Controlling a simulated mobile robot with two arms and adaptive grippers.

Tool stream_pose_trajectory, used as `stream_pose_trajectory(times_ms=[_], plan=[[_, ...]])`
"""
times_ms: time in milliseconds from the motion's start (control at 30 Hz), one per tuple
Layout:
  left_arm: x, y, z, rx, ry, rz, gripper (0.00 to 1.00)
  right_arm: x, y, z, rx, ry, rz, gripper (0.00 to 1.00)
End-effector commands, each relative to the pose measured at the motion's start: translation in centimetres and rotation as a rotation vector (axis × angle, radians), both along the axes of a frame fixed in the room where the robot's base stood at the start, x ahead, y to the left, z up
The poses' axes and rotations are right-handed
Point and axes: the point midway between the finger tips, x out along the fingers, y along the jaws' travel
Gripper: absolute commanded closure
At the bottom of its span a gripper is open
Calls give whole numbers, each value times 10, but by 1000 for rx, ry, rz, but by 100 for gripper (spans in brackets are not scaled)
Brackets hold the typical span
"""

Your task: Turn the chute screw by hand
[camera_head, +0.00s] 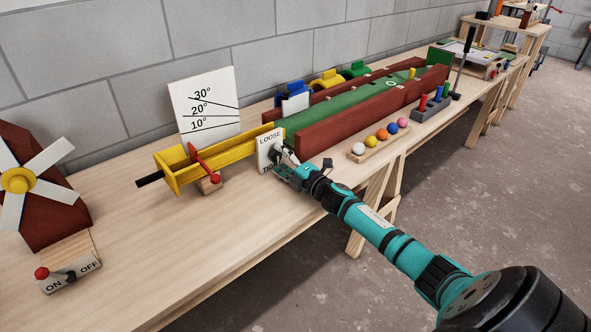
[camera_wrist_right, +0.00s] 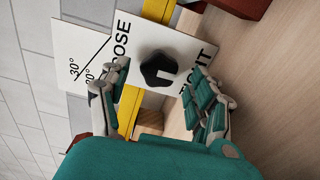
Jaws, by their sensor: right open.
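The chute screw is a black knob (camera_wrist_right: 158,68) on a white plate lettered LOOSE and, partly covered, a word ending in "GHT" (camera_head: 265,150). The plate stands at the right end of the yellow chute (camera_head: 235,148). My right gripper (camera_wrist_right: 162,85) is open in the right wrist view, with one finger on each side of the knob and a gap showing on both sides. In the head view my right gripper (camera_head: 284,165) is at the plate and hides most of the knob. My left gripper is not in view.
An angle board (camera_head: 208,103) marked 10°, 20° and 30° stands behind the chute. A red lever (camera_head: 205,163) is on the chute's front. A green lane (camera_head: 340,115) with dark red walls runs off right. Coloured balls (camera_head: 381,136) sit in a rack near the table edge.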

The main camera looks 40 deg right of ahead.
Motion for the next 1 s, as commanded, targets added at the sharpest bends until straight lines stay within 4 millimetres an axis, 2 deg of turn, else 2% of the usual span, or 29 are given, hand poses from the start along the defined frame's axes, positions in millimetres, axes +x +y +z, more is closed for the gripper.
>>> stream_pose_trajectory(times_ms=[300,500,667,1000], plan=[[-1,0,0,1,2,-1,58,-68,-5,-2,1,4,1,37],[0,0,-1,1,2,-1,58,-93,-7,-1,1,2,1,37],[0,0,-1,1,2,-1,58,-101,-8,0,1,0,1,37],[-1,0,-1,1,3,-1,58,-101,-8,0,1,0,1,37]])
